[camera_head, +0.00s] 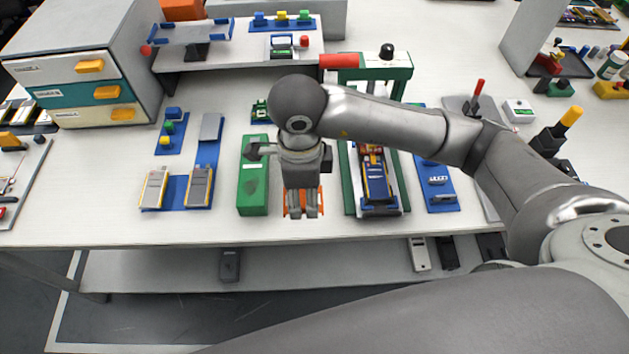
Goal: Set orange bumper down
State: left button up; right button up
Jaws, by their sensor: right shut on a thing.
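My right gripper (304,212) points down over the front middle of the white table (240,229). It is shut on the orange bumper. Small orange parts of the bumper (288,211) show at both sides of the fingers; the rest is hidden behind them. I cannot tell whether the bumper touches the table. The gripper is between a green block (252,195) on its left and a green press frame (348,190) on its right. My left gripper is not in view.
A blue fixture (207,155) with two pouch cells lies to the left. A blue and orange device (374,178) sits inside the press frame. A drawer cabinet (85,66) stands at the back left. A strip of table along the front edge is clear.

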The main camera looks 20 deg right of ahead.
jog(key=w+d+f, duration=0.2)
jog(key=w+f, duration=0.1)
jog(key=w+d+f+p, duration=0.1)
jog(key=f, duration=0.1)
jog(key=shift+w+f, duration=0.1)
jog(key=shift+w, duration=0.3)
jog(key=shift+w+d+f, duration=0.15)
jog(key=shift+w+f, duration=0.25)
jog(key=shift+f, duration=0.15)
notch_tip(320, 180, down, 3)
jog(key=shift+p, duration=0.9)
jog(key=shift+w+f, duration=0.1)
jog(key=shift+f, duration=0.1)
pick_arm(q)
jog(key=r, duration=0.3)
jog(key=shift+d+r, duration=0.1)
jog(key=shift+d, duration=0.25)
pick_arm(e)
jog(key=shift+f, duration=0.1)
jog(key=shift+f+b, duration=0.15)
jog(key=shift+b, duration=0.15)
jog(key=o, duration=0.9)
jog(key=shift+c, duration=0.2)
